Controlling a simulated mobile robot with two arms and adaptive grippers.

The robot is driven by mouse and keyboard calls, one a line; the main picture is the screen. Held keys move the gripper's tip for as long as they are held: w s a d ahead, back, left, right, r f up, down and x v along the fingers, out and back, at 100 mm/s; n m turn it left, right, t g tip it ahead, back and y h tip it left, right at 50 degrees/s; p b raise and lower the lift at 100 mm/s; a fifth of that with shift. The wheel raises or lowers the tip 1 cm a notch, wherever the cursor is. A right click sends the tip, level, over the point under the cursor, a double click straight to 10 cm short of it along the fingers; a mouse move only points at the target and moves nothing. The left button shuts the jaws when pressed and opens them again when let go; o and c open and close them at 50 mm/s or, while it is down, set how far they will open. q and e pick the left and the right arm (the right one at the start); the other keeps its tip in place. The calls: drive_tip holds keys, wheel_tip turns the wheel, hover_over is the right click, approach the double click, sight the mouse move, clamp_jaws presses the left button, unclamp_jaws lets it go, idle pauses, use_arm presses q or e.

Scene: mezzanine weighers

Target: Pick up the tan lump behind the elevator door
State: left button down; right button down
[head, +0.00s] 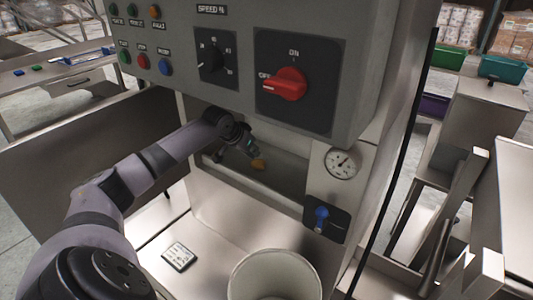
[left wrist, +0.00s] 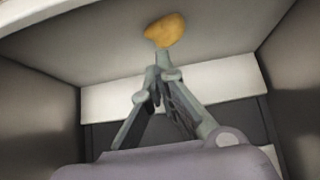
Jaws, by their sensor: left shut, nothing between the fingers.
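The tan lump (head: 258,164) lies on the floor of a recess in the grey machine, below its control panel. It shows orange-tan and rounded in the left wrist view (left wrist: 166,29). My left gripper (head: 253,152) reaches into the recess and is just above and beside the lump in the head view. In the left wrist view its fingertips (left wrist: 164,70) meet with nothing between them, just short of the lump. I cannot tell whether they touch it. No door covers the opening where my arm enters. My right gripper is not in view.
The recess has close side walls (left wrist: 285,75). The control panel (head: 230,70) overhangs it, with a red switch (head: 285,84). A gauge (head: 342,162) and a blue valve handle (head: 321,217) are at its right. A pale round container (head: 238,288) and small scale-like card (head: 180,256) are below.

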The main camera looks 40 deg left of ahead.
sight(259, 164)
use_arm(q)
drive_tip(key=w, duration=0.8)
drive_tip(key=f, duration=0.3)
drive_tip(key=a+f, duration=0.1)
drive_tip(key=f, duration=0.1)
drive_tip(key=shift+p, duration=0.4)
drive_tip(key=shift+s+p, duration=0.2)
drive_tip(key=shift+p, duration=0.1)
drive_tip(key=shift+s+d, duration=0.1)
drive_tip(key=shift+s, duration=0.2)
